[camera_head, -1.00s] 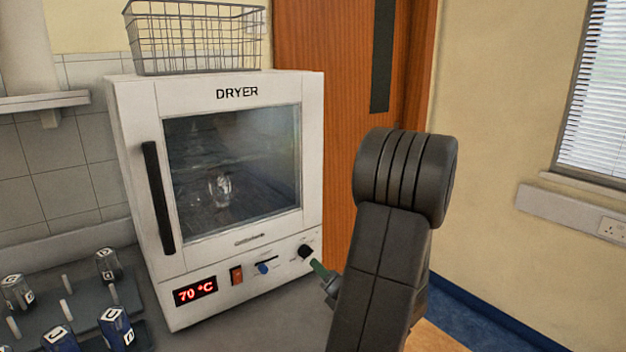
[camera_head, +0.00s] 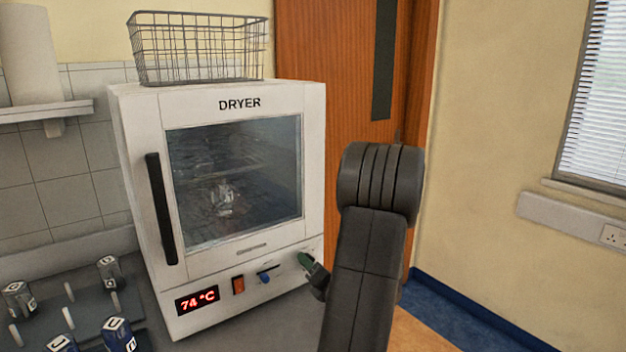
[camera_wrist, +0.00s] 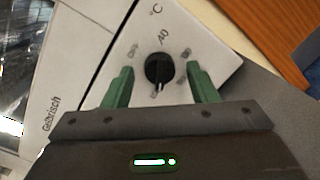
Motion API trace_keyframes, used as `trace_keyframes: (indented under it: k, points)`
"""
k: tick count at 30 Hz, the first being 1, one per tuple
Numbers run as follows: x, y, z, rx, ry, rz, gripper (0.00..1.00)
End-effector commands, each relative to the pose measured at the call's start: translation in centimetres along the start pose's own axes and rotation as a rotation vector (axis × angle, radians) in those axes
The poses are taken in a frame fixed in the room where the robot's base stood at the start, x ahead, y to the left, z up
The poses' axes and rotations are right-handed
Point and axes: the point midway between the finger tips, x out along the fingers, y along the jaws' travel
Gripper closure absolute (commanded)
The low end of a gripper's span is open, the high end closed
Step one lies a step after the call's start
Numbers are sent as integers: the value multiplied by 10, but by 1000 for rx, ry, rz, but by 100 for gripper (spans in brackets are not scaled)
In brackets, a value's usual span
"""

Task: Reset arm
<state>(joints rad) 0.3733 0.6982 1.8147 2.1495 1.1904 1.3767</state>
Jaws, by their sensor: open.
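My gripper (camera_wrist: 160,88) is open in the wrist view, with one green finger on each side of the dryer's black temperature knob (camera_wrist: 159,68). I cannot tell whether either finger touches the knob. In the head view my gripper (camera_head: 306,262) is at the lower right of the dryer's front, and it covers the knob there. My dark arm rises to the right of the dryer. The white dryer (camera_head: 240,104) has its door closed, and its red display (camera_head: 197,300) reads 74 °C. A small glass vessel (camera_head: 226,197) shows dimly behind the door's window.
A wire basket (camera_head: 198,48) stands on top of the dryer. A wooden door (camera_head: 340,60) and a wall are behind. Open room lies to the right of my arm.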

Motion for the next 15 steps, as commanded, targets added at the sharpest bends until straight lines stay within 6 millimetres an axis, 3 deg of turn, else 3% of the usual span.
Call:
trace_keyframes:
  k: [5, 15]
  points:
    - [-18, -1, 0, 2, -2, -2, 47]
    - [-80, -2, 0, 2, -2, -4, 47]
